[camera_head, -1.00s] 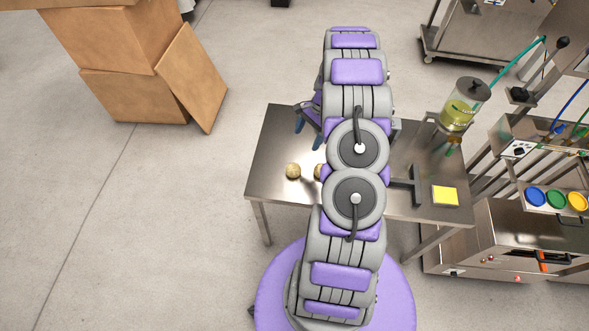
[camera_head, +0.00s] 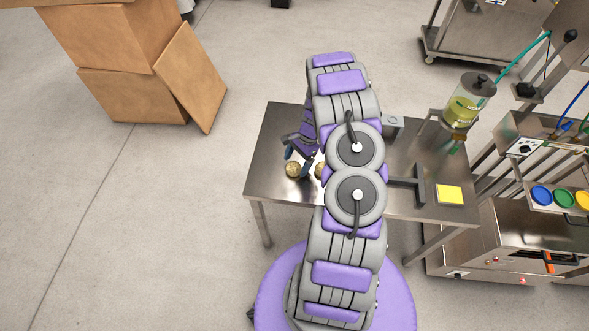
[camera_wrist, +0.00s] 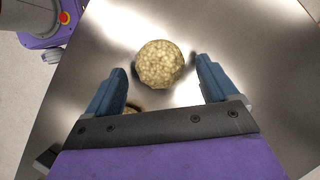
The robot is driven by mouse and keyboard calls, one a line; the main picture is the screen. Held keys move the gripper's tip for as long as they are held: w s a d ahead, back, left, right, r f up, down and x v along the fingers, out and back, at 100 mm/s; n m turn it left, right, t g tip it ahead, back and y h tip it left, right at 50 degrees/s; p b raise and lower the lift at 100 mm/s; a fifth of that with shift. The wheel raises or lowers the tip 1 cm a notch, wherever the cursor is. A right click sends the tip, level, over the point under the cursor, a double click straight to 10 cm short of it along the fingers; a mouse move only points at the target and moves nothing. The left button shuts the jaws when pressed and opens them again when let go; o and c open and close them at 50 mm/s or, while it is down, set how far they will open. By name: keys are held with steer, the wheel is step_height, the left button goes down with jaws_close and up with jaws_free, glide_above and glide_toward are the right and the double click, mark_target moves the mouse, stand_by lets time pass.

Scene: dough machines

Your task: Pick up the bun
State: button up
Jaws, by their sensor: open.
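A round, golden, rough-topped bun (camera_head: 293,170) sits on the steel table (camera_head: 265,185), near its left side. In the wrist view the bun (camera_wrist: 159,64) lies just beyond the fingertips, about midway between them. A second bun (camera_head: 320,171) is beside it to the right in the head view, partly hidden by my arm. In the wrist view a small part of a round brown thing shows low between the fingers, mostly covered by my gripper. My gripper (camera_wrist: 163,72) is open and empty. In the head view my gripper (camera_head: 297,155) is close to the first bun, pointing down.
A yellow square (camera_head: 450,194) lies at the table's right. A dispenser with yellow-green liquid (camera_head: 466,103) stands at the back right. Machines with coloured buttons (camera_head: 541,195) stand right of the table. Cardboard boxes (camera_head: 130,60) are at the far left. The floor on the left is clear.

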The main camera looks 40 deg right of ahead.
steer(key=shift+a+f, duration=0.55)
steer(key=shift+f, duration=0.1)
steer(key=shift+d, duration=0.3)
steer(key=c, duration=0.5)
steer(key=shift+a, duration=0.15)
steer(key=c, duration=0.7)
